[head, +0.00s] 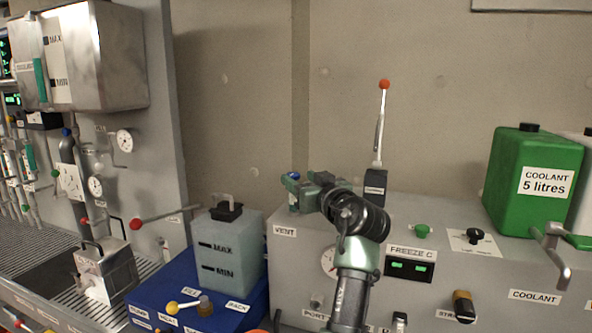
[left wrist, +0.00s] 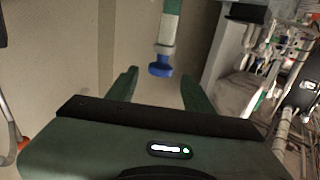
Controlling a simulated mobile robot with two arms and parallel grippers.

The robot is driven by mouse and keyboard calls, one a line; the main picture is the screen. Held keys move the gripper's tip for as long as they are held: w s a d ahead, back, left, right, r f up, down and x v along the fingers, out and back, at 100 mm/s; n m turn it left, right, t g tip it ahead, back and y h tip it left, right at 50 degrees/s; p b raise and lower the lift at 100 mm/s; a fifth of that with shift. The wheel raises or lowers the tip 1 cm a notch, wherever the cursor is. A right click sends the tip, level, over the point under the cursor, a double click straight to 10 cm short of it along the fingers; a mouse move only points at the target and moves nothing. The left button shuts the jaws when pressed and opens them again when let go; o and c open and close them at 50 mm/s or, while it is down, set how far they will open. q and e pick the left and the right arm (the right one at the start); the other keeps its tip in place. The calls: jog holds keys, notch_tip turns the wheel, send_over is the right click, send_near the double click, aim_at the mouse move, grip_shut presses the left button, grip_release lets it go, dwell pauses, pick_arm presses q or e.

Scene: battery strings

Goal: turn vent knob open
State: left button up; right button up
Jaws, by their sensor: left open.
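A blue knob (left wrist: 160,69) on a white and green stem shows in the left wrist view, lined up between the fingertips of my left gripper (left wrist: 160,90). The fingers are spread apart, and I see no contact with the knob. In the head view my left gripper (head: 300,190) is above the grey cabinet near the VENT label (head: 284,231), with small blue patches at its left side. The gripper partly hides that spot, so I cannot tell how the knob is turned. My right gripper is not in view.
A lever with a red ball (head: 384,85) stands upright just right of my gripper. A translucent tank (head: 228,250) sits to its left on a blue box (head: 187,290). A green coolant canister (head: 530,180) stands at right. The wall behind is bare.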

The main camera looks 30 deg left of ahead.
aim_at(294, 175)
pick_arm(q)
jog(key=p+x, duration=0.1)
jog(key=x, duration=0.3)
jog(key=shift+s, duration=0.1)
jog(key=shift+w+a, duration=0.25)
grip_shut()
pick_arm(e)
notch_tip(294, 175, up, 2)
pick_arm(q)
jog(key=shift+t+p, duration=0.3)
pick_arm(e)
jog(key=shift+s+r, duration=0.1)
